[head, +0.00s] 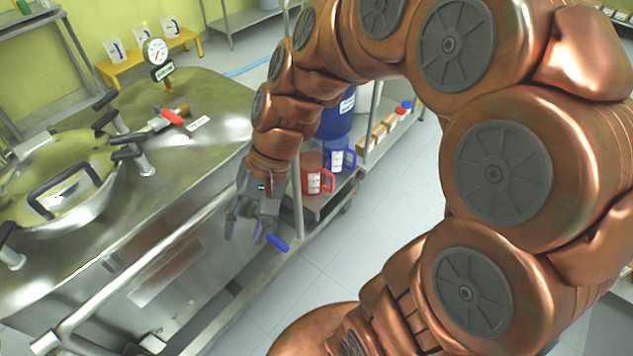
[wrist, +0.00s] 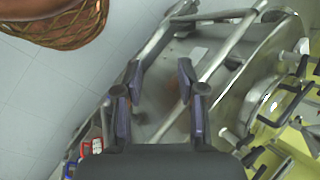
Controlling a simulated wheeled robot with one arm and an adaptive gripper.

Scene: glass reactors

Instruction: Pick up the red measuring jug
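The red measuring jug (head: 315,181) has a white label and a handle on its right side. It stands on a low metal shelf, right of my gripper in the head view. A blue jug (head: 341,158) stands just behind the red one.
The steel reactor (head: 225,140) fills the left, with a rail (head: 150,270) along its side. An upright post (head: 297,195) stands between my gripper and the red jug. Tiled floor (head: 390,240) right of the shelf is clear.

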